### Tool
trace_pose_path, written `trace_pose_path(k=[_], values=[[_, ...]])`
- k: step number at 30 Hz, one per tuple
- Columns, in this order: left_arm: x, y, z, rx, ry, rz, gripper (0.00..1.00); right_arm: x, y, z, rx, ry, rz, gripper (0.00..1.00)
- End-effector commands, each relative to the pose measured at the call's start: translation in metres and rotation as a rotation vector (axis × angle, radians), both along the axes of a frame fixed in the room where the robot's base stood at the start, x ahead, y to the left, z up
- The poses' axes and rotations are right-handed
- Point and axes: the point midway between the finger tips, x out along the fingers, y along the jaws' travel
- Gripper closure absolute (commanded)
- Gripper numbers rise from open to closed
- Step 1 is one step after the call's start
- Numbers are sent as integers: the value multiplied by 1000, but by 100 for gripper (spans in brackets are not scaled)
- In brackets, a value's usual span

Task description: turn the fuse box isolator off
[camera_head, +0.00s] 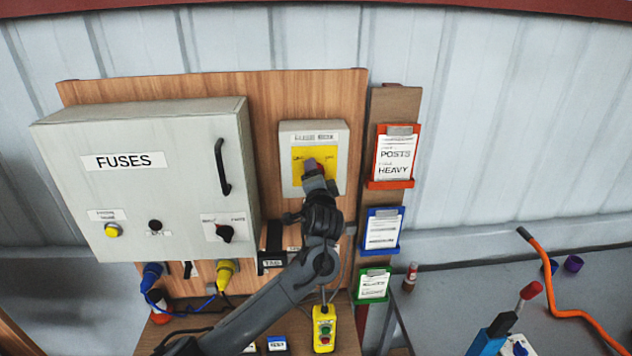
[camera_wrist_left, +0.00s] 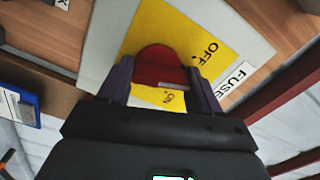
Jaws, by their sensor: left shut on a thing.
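The isolator is a small grey box (camera_head: 287,132) with a yellow plate (camera_head: 300,154), on the wooden board right of the fuse cabinet. In the left wrist view its red knob (camera_wrist_left: 160,66) sits on the yellow plate (camera_wrist_left: 185,32), which carries the words OFF and ON. My left gripper (camera_wrist_left: 162,88) has one finger on each side of the red knob and is shut on it. In the head view my left gripper (camera_head: 313,168) covers most of the knob. My right gripper is not in view.
The grey cabinet marked FUSES (camera_head: 140,190) stands left of the isolator. Red, blue and green card holders (camera_head: 376,184) hang to its right. A yellow push-button pendant (camera_head: 324,328) hangs below. A grey bench (camera_head: 450,290) with tools lies at the right.

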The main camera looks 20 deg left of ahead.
Motion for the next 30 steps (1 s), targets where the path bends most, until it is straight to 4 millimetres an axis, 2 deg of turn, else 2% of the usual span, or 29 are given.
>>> trace_pose_path(k=[6, 15, 30], values=[[-1, -1, 3, -174, -86, -2, 67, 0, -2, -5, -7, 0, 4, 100], [-1, 1, 4, -340, -164, -1, 67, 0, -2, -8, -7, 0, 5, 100], [-1, 2, 5, -416, -202, -1, 67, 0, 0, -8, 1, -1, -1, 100]])
